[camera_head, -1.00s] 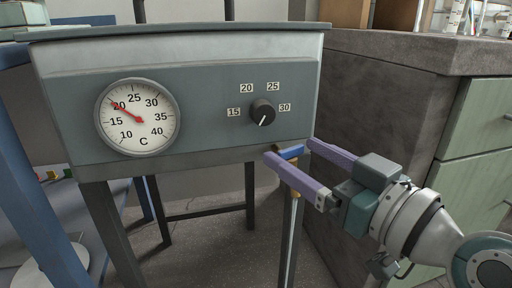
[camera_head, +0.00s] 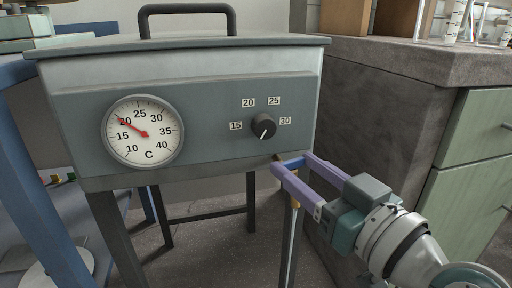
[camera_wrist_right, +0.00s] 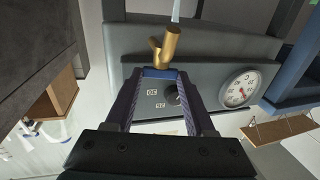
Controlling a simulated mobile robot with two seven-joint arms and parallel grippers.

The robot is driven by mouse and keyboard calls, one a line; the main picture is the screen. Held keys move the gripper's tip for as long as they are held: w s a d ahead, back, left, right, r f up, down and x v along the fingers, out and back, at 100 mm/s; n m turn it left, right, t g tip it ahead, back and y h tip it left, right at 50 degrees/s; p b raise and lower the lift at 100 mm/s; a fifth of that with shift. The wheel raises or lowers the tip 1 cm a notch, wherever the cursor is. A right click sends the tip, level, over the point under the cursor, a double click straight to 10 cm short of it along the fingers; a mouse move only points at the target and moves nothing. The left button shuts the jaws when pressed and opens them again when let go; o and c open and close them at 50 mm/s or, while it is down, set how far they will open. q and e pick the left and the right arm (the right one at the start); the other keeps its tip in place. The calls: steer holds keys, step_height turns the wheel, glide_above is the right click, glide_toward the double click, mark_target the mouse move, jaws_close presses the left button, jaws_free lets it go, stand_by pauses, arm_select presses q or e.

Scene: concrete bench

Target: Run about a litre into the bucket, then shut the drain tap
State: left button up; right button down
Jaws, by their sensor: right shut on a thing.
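The grey tank (camera_head: 215,85) stands on dark legs, with a round dial (camera_head: 143,131) reading about 20 and a black knob (camera_head: 263,127). The drain tap is under its lower right corner; its blue lever (camera_head: 293,162) lies between the fingers of my right gripper (camera_head: 291,165), shut on it. In the wrist view the brass tap body (camera_wrist_right: 167,45) shows just beyond the blue lever (camera_wrist_right: 158,73) and the fingertips. A pale thin stream (camera_head: 290,245) runs down from the tap. The bucket is not in view. My left gripper is not in view.
A stone-topped bench with green drawers (camera_head: 475,140) stands close on the right, beside my right arm. A blue frame (camera_head: 40,190) stands on the left, with a pale round object (camera_head: 60,268) low behind it. Glassware (camera_head: 457,20) stands on the bench at upper right.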

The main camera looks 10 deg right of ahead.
steer(key=shift+a+r+m+h+p, duration=0.1)
steer(key=shift+r+m+h+p, duration=0.1)
steer(key=shift+m+h+p, duration=0.3)
steer(key=shift+a+r+m+h+p, duration=0.15)
steer(key=shift+m+h+p, duration=0.15)
steer(key=shift+h+p, duration=0.35)
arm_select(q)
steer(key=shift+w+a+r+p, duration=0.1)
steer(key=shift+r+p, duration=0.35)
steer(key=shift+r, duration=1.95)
arm_select(e)
steer(key=shift+a+f+m+t+h, duration=0.1)
steer(key=shift+f+m+t+h, duration=0.2)
steer(key=shift+m+h, duration=0.65)
steer(key=shift+n, duration=0.25)
steer(key=shift+c, duration=1.2)
jaws_free()
